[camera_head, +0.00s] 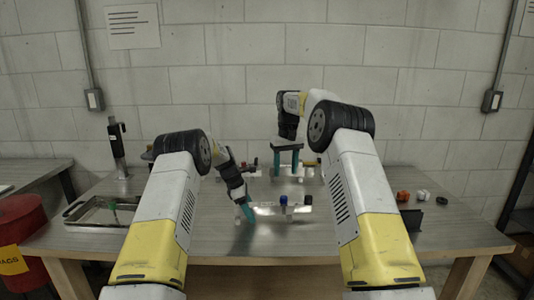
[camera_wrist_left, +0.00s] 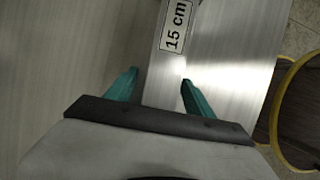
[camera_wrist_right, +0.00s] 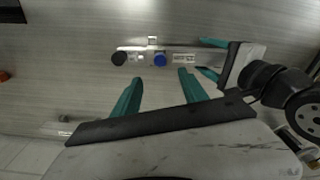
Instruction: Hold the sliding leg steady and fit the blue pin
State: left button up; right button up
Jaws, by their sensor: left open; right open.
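The sliding leg is a bright metal bar with a "15 cm" label (camera_wrist_left: 172,50); it also shows in the right wrist view (camera_wrist_right: 200,56). My left gripper (camera_wrist_left: 160,76) is open, with one teal finger on each side of the leg's labelled end. Whether the fingers touch it I cannot tell. A round blue pin head (camera_wrist_right: 160,60) shows on the bar's line and also in the head view (camera_head: 283,200). My right gripper (camera_head: 285,174) is open and empty, pointing down behind the blue pin in the head view. The pin's shaft is hidden.
A black round knob (camera_wrist_right: 118,58) sits at the bar's other end. A metal tray (camera_head: 92,211) lies at the left. Orange (camera_head: 403,196) and white (camera_head: 423,195) small parts and a black bracket (camera_head: 411,219) lie at the right. The table's front right is clear.

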pick_arm(q)
jog(key=v, duration=1.2)
jog(key=shift+d, duration=0.1)
jog(key=s+a+r+m+t+y, duration=0.1)
jog(key=s+a+r+m+t, duration=0.15)
jog(key=s+r+m, duration=1.15)
pick_arm(e)
jog(key=s+d+r+m+t+y, duration=0.1)
jog(key=s+d+r, duration=0.1)
jog(key=s+r, duration=0.65)
jog(key=s+d+r+t, duration=0.1)
jog(key=s+d+r, duration=0.2)
jog(key=s+r, duration=0.5)
pick_arm(q)
jog(key=s+r+m+t, duration=0.1)
jog(key=s+m, duration=0.1)
jog(key=s, duration=1.2)
jog(key=s+a+r+m+t+y, duration=0.1)
jog(key=s+r+m+t, duration=0.1)
jog(key=s, duration=1.3)
jog(key=shift+s+r+m, duration=0.3)
jog(key=shift+m, duration=0.3)
pick_arm(e)
jog(key=s+d+f+m+t, duration=0.1)
jog(key=s+f, duration=0.2)
jog(key=s, duration=1)
jog(key=s+d+f+m+t+y, duration=0.1)
jog(key=s+f+t, duration=0.1)
jog(key=s, duration=1.2)
jog(key=shift+f, duration=0.7)
